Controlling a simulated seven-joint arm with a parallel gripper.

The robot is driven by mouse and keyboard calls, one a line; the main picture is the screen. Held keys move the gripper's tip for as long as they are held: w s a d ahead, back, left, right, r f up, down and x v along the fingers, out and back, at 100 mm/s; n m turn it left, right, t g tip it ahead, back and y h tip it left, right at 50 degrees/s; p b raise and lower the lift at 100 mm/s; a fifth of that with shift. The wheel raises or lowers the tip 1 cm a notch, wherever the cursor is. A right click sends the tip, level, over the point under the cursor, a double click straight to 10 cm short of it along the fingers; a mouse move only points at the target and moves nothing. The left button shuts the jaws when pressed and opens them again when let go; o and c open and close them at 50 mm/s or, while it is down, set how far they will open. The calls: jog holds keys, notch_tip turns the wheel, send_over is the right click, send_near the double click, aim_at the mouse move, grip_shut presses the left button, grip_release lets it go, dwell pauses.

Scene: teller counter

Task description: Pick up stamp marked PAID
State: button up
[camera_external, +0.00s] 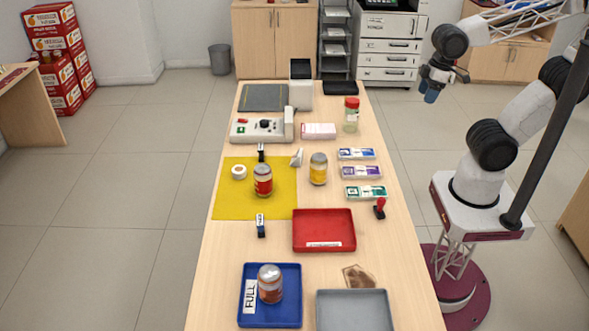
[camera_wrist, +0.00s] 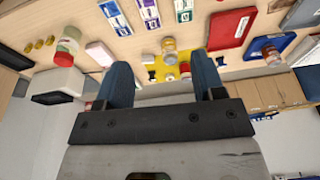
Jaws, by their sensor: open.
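Small stamp-like objects stand on the wooden counter in the external view. A red-handled stamp (camera_external: 380,207) stands near the right edge. A dark blue one with a white label (camera_external: 260,226) stands left of the red tray. A black one (camera_external: 261,152) stands at the back edge of the yellow mat. I cannot read PAID on any of them. My gripper (camera_external: 432,90) is raised off the counter's right side, far from all three. In the wrist view my gripper (camera_wrist: 163,78) has its blue fingers wide apart with nothing held between them.
A red tray (camera_external: 324,213), a blue tray (camera_external: 250,318) holding a can, and a grey tray (camera_external: 355,312) take the near half. Cans (camera_external: 263,181) (camera_external: 318,170) stand on and beside the yellow mat (camera_external: 232,206). A red-lidded jar (camera_external: 351,115) stands farther back.

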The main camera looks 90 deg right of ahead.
jog(key=w+a+f+m+g+y, duration=0.2)
jog(key=a+f+m+y, duration=0.35)
jog(key=a+f, duration=0.3)
jog(key=m+t+y, duration=0.4)
jog(key=m+y, duration=0.2)
jog(key=m, duration=0.6)
send_near(384, 200)
jog(key=s+a+r, duration=0.2)
jog(key=a+r, duration=0.3)
jog(key=f+m+t, duration=0.1)
jog(key=f+m, duration=0.1)
jog(key=w+f+m+t, duration=0.1)
jog(key=f+m, duration=0.1)
jog(key=w+d+f+m+t+h, duration=0.1)
jog(key=f+m, duration=0.1)
jog(key=f, duration=0.1)
jog(key=shift+f, duration=0.15)
jog(key=shift+w+d+f+m+t, duration=0.15)
jog(key=shift+w+f+m+t, duration=0.05)
jog(key=shift+f+m+t, duration=0.35)
jog(key=shift+w, duration=0.1)
jog(key=shift+x, duration=1.15)
